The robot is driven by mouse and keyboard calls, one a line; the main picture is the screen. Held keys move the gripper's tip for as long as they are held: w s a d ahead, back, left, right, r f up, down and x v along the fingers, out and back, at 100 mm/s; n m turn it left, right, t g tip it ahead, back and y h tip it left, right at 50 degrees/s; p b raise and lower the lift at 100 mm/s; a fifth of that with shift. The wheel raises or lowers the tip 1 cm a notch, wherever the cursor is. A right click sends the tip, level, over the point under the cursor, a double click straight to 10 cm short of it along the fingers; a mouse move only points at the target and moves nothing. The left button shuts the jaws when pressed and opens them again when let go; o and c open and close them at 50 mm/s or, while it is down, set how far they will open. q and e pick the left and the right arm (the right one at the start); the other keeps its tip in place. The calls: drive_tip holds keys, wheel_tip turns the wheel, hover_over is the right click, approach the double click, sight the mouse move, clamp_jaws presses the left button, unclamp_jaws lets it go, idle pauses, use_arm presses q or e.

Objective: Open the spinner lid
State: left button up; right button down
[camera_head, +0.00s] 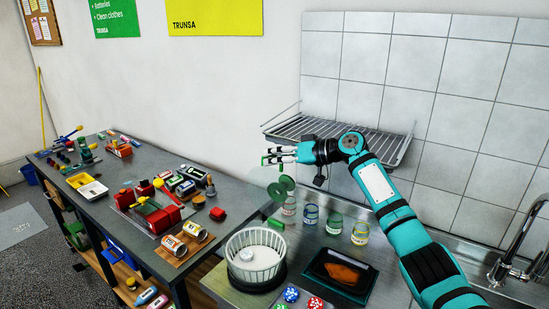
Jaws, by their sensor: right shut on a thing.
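The spinner (228,262) is a white slotted basket on a dark base, standing uncovered at the front of the counter. A small whitish item (246,254) lies inside it. The spinner lid (276,192), clear with green parts, is up in the air above and behind the basket, apart from it and seemingly tilted. My right gripper (268,156) reaches in from the right and is shut on a green part of the lid. The clear part of the lid is hard to make out. My left gripper is not in view.
Several glasses (334,223) stand behind a dark tray (369,293) with an orange-brown item. A wire dish rack (395,150) hangs on the tiled wall behind my arm. A tap (517,243) is at far right. The left table (222,178) holds several tools, cans and boxes.

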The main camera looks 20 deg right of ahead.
drive_tip(key=shift+a, duration=0.1)
drive_tip(key=c, duration=1.4)
unclamp_jaws()
drive_tip(key=shift+f, duration=0.1)
drive_tip(key=v, duration=1.2)
